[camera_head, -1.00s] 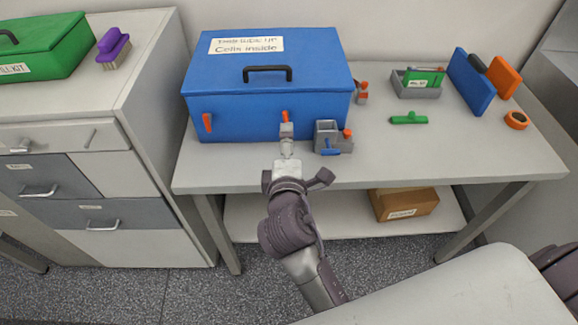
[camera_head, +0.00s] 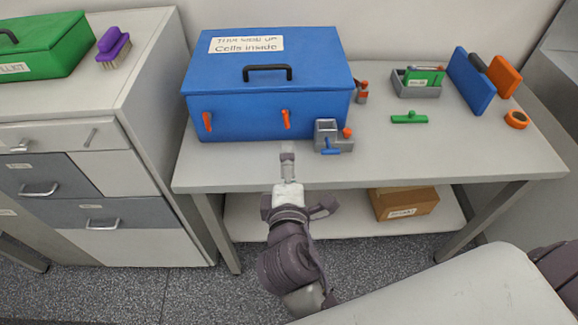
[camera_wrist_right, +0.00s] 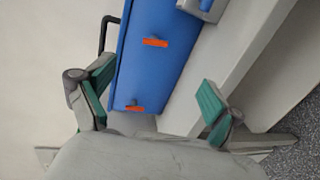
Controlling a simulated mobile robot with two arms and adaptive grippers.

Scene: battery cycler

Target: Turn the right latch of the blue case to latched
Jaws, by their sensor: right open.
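The blue case (camera_head: 250,115) stands closed on the bench, its black handle on the lid. Its right latch (camera_head: 286,118) is an orange tab on the front face, standing about upright; it also shows in the right wrist view (camera_wrist_right: 155,42). The left latch (camera_head: 208,122) is a similar orange tab, about upright, and shows in the wrist view (camera_wrist_right: 136,108). My right gripper (camera_head: 288,157) is in front of the case near the bench's front edge, apart from both latches. In the wrist view its fingers (camera_wrist_right: 153,85) are spread and empty. My left gripper is not in view.
A green tool (camera_head: 409,118), grey bin (camera_head: 415,91) and orange tape roll (camera_head: 516,119) lie farther right. The bench front is clear.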

